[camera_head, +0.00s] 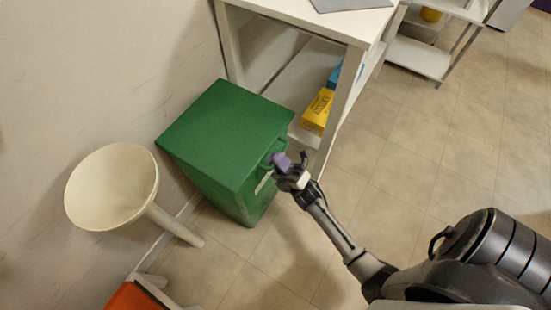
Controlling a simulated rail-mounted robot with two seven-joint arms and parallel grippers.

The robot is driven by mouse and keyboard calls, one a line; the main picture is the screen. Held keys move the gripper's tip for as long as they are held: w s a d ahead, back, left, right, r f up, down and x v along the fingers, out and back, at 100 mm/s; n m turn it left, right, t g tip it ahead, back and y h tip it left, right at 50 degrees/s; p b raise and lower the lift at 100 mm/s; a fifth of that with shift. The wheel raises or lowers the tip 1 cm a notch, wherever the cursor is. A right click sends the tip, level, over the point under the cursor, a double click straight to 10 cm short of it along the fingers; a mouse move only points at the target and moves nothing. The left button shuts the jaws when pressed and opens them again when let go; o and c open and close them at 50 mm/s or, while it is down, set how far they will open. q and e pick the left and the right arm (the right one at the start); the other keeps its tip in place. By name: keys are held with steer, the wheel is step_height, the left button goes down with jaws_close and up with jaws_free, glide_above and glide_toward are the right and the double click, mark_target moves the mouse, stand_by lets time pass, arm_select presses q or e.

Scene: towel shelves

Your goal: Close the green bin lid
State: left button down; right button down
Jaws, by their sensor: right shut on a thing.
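The green bin (220,195) stands on the floor against the wall, left of a white table. Its green lid (225,130) lies flat over the top, with no gap that I can see. My right gripper (286,166) is at the bin's right front corner, close to a green handle-like part at the lid's edge. It is shut on a small purple thing (281,160). I cannot tell whether the gripper or the purple thing touches the bin. My left gripper is not in view.
An orange surface (133,297) is at the bottom left. Open tiled floor lies right.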

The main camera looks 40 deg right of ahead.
steer(key=shift+f+h, duration=0.3)
steer(key=c, duration=1.6)
jaws_free()
steer(key=o, duration=0.3)
steer(key=shift+w, duration=0.1)
steer(key=shift+o, duration=0.5)
steer(key=shift+r, duration=0.1)
steer(key=shift+s, duration=0.2)
steer(key=p+v, duration=0.2)
steer(key=v, duration=1.1)
steer(key=shift+s+f, duration=0.2)
steer(key=shift+f, duration=0.1)
